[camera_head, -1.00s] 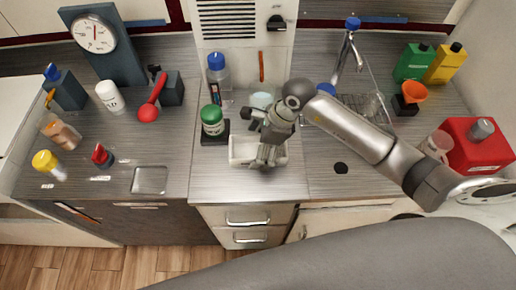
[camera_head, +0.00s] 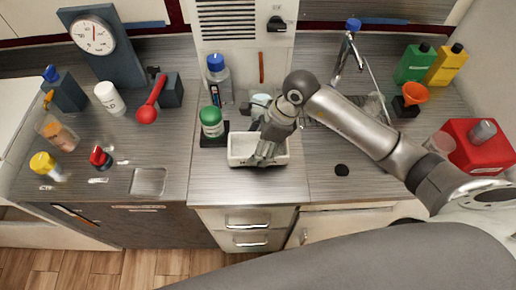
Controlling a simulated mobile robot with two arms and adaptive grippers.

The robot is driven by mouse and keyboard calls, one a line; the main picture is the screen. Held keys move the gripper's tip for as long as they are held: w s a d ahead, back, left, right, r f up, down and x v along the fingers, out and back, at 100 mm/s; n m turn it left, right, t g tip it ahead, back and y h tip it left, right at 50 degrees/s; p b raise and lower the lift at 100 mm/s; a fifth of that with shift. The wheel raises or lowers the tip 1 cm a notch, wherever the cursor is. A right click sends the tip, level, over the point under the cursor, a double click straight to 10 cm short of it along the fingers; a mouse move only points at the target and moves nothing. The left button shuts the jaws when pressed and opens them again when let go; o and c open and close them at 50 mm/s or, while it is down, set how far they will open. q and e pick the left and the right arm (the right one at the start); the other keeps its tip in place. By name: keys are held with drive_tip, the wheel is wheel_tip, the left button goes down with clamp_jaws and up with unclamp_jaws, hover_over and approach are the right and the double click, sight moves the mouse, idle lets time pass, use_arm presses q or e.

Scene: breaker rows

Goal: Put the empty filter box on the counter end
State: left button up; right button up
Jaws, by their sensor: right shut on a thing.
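A white open box (camera_head: 236,160), which I take to be the filter box, is at the front middle of the counter, just right of the green-capped jar. Its inside is partly hidden by my right gripper (camera_head: 264,158), which reaches down from the upper right. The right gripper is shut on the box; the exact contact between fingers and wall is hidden. I cannot tell whether the box rests on the counter or is slightly raised. My left gripper is not in view.
A green-capped jar (camera_head: 212,122) stands close left of the box. A clear blue-capped bottle (camera_head: 219,80) and a cup (camera_head: 260,101) are behind. The counter (camera_head: 310,178) is clear right of the box, apart from a black disc (camera_head: 342,170). A red container (camera_head: 478,149) stands far right.

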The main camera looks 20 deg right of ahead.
drive_tip(key=s+r+p, duration=0.3)
drive_tip(key=s+r, duration=0.8)
drive_tip(key=s, duration=0.3)
drive_tip(key=shift+r, duration=0.15)
drive_tip(key=shift+d, duration=0.15)
